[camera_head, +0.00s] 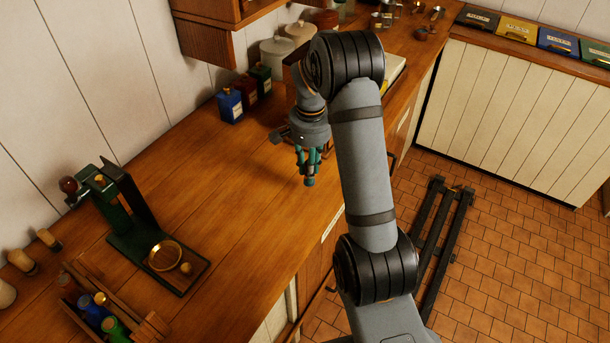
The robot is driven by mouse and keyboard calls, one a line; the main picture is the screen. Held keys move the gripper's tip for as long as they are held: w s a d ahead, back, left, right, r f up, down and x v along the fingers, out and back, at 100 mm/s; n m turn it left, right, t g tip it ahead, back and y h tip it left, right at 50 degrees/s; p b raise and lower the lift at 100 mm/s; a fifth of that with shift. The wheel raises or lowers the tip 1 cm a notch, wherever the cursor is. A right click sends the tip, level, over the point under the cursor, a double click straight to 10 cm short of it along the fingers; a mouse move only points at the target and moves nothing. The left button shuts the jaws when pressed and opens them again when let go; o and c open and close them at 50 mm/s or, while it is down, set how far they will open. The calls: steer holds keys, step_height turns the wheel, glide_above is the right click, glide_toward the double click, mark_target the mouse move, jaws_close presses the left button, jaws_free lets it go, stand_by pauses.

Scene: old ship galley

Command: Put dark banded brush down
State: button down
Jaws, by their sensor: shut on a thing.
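My gripper (308,168) hangs from the arm over the right part of the wooden counter (235,185), near its front edge, pointing down. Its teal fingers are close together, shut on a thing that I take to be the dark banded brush. The brush is mostly hidden by the fingers and too small to make out its bands. The gripper appears to be above the counter top; its exact height is hard to tell.
A green stand with a round brass-rimmed dish (165,255) stands at the left. A wooden caddy with coloured bottles (92,310) is at lower left. Small blue, red and green containers (230,105) line the wall. The middle of the counter is clear.

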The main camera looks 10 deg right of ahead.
mark_target(305, 180)
steer(key=shift+w+a+f, duration=0.35)
steer(key=shift+a+f, duration=0.05)
steer(key=shift+a, duration=0.1)
step_height(305, 180, down, 4)
steer(key=shift+r+p, duration=0.1)
steer(key=shift+p, duration=0.65)
steer(key=shift+f, duration=0.2)
steer(key=shift+f+b, duration=0.15)
steer(key=shift+b, duration=0.2)
steer(key=c, duration=1.7)
jaws_free()
steer(key=shift+o, duration=0.8)
step_height(305, 180, up, 13)
steer(key=shift+f+b, duration=0.2)
steer(key=shift+b, duration=0.5)
